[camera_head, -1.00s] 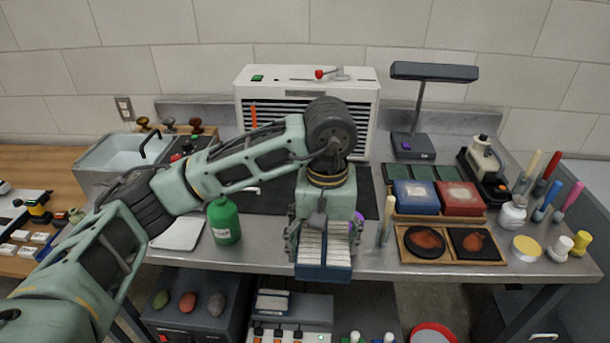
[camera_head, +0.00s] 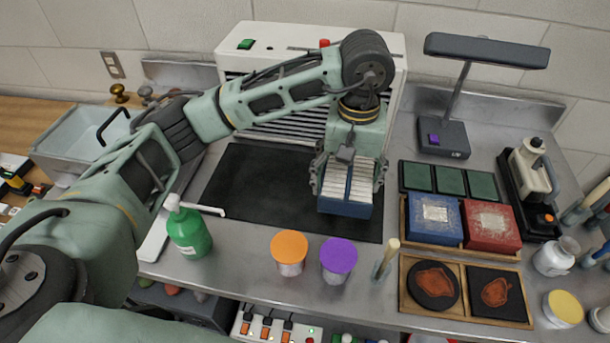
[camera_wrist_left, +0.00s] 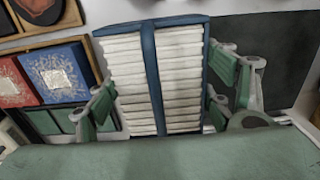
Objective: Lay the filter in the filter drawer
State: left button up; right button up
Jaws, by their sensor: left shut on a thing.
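The filter (camera_head: 346,187) is a blue-framed block with white pleats. My left gripper (camera_head: 348,178) is shut on it and holds it above the black mat, in front of the white louvred cabinet. In the left wrist view the filter (camera_wrist_left: 158,75) fills the middle, with a finger of my left gripper on each side. The white cabinet (camera_head: 232,62) has a green switch and a red knob on top; its front is partly hidden by my left arm. I cannot make out an open filter drawer. My right gripper is not in view.
A black mat (camera_head: 240,190) lies on the steel bench. Near the front edge stand a green bottle (camera_head: 188,228), an orange-lidded jar (camera_head: 289,250) and a purple-lidded jar (camera_head: 338,258). Blue (camera_head: 434,218) and red boxes, trays and a lamp (camera_head: 443,137) stand on the right.

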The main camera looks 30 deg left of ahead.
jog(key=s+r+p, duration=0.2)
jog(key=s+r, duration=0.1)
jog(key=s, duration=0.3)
pick_arm(q)
jog(key=a+f, duration=0.1)
jog(key=a, duration=0.2)
jog(key=a+f+p, duration=0.1)
jog(key=a+f, duration=0.1)
jog(key=a, duration=0.1)
jog(key=a+f, duration=0.2)
jog(key=a, duration=0.1)
jog(key=shift+w+a, duration=0.1)
jog(key=shift+w, duration=0.3)
jog(key=shift+w+a+f+p, duration=0.1)
jog(key=shift+a+f+p, duration=0.2)
jog(key=shift+a+f, duration=0.2)
notch_tip(320, 180, down, 3)
jog(key=shift+f+p, duration=0.15)
jog(key=shift+p, duration=0.75)
jog(key=shift+f, duration=0.4)
jog(key=shift+d+f, duration=0.1)
jog(key=o, duration=0.8)
jog(key=shift+b, duration=0.3)
jog(key=o, duration=0.5)
jog(key=shift+c, duration=0.2)
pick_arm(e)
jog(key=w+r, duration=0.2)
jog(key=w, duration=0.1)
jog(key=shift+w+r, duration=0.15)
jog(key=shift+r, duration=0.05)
